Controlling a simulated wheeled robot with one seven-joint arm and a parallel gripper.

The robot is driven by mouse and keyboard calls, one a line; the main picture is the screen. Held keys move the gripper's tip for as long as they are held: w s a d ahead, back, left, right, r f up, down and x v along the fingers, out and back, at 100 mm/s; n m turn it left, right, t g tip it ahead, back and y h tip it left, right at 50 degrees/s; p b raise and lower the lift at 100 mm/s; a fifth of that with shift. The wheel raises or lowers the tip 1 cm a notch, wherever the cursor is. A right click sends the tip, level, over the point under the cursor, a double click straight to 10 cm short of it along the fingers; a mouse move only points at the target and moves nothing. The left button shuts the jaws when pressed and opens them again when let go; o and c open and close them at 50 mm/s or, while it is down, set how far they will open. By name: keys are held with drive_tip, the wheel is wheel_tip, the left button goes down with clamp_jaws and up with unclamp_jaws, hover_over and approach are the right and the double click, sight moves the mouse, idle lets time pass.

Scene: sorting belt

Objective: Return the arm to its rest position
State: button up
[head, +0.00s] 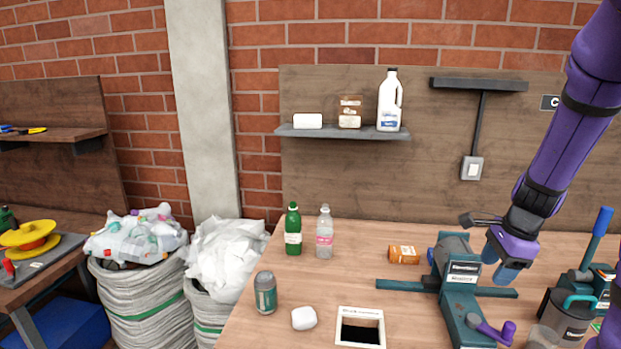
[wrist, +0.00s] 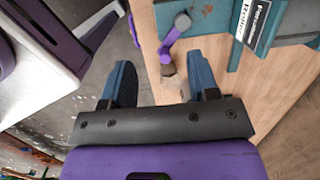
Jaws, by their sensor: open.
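My gripper (head: 498,264) is at the end of my purple arm, which comes down from the upper right in the head view. It is over the right part of the table, close to a teal bench machine (head: 461,275), and I cannot tell how high above the table it is. In the wrist view my gripper (wrist: 160,88) shows two blue fingers spread apart with nothing between them. The machine's teal body (wrist: 205,18) and its purple handle (wrist: 172,40) lie beyond the fingertips there.
A grey canister (head: 565,318) and a blue-handled tool (head: 598,240) crowd the right.

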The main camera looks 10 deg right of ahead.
drive_tip(key=s+a+r+n+t, duration=0.1)
drive_tip(key=s+a+r+n, duration=0.7)
drive_tip(key=r+n, duration=0.2)
drive_tip(key=s+a+r+n+t+h, duration=0.1)
drive_tip(key=s+a+r+n+t, duration=0.1)
drive_tip(key=s+a+r+n, duration=0.6)
drive_tip(key=a+r+n, duration=0.1)
drive_tip(key=r+n, duration=0.1)
drive_tip(key=n, duration=0.1)
drive_tip(key=shift+t+h, duration=0.3)
drive_tip(key=shift+w+a, duration=0.1)
drive_tip(key=shift+w, duration=0.05)
